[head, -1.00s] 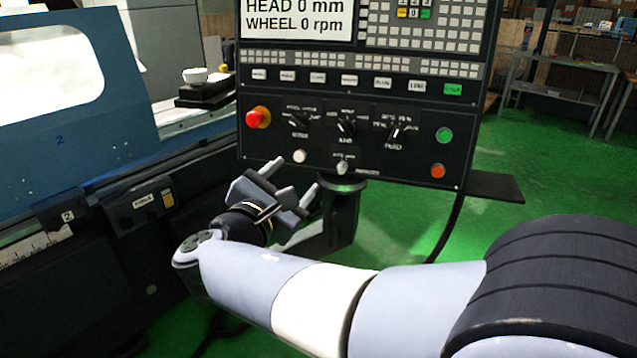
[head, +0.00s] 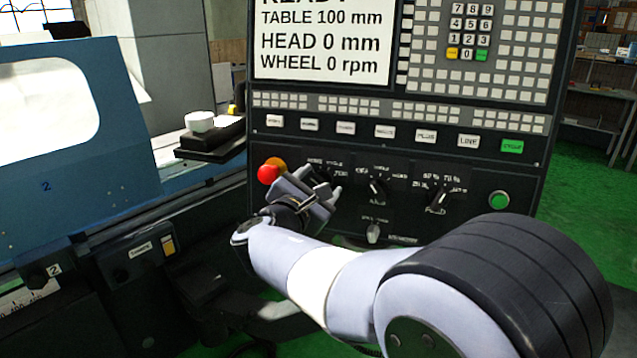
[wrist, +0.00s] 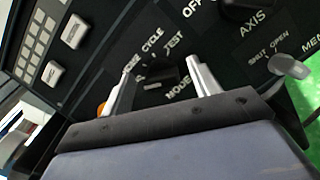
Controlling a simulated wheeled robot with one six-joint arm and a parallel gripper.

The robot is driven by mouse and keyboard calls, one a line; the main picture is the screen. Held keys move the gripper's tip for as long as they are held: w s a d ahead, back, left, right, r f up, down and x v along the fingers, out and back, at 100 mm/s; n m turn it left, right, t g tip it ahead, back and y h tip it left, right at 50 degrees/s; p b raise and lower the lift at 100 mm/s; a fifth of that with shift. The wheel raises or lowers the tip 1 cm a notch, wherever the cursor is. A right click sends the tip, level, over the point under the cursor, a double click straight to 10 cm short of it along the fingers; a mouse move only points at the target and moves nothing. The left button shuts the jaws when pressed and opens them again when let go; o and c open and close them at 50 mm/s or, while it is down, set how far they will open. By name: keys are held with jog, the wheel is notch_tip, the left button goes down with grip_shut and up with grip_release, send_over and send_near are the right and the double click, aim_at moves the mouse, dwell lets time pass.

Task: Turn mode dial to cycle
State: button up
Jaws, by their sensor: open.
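The mode dial (wrist: 160,74) is a dark knob on the control panel, with the labels CYCLE, TEST and MODE around it in the wrist view. In the head view the mode dial (head: 322,174) is partly hidden behind my gripper (head: 308,180). My gripper (wrist: 163,62) is open and close to the panel. Its two pale fingers appear one on each side of the dial in the wrist view. I cannot tell whether the fingertips reach around the knob or stop short of it. Its pointer direction is not clear.
A red emergency button (head: 268,174) sits just left of my gripper. The axis dial (head: 376,188) and feed dial (head: 438,198) are to the right. A small shut/open switch (head: 373,232) is below. A button row (head: 384,131) runs above.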

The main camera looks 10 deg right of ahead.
jog(key=c, duration=1)
jog(key=shift+f+m+b, duration=0.1)
jog(key=shift+m+b, duration=0.2)
jog(key=shift+d+f+m+g+y+b, duration=0.1)
jog(key=shift+m+g+b, duration=0.4)
jog(key=shift+m+b, duration=1.85)
jog(key=shift+f+m+g+y+b, duration=0.1)
jog(key=shift+m+g+b, duration=0.4)
jog(key=shift+m+b, duration=1.8)
jog(key=shift+d+f+m+g+y+b, duration=0.1)
jog(key=shift+m+g+b, duration=0.4)
jog(key=shift+m+b, duration=1.8)
jog(key=shift+a+r+m+p, duration=0.1)
jog(key=shift+m+p, duration=0.75)
jog(key=shift+m, duration=0.3)
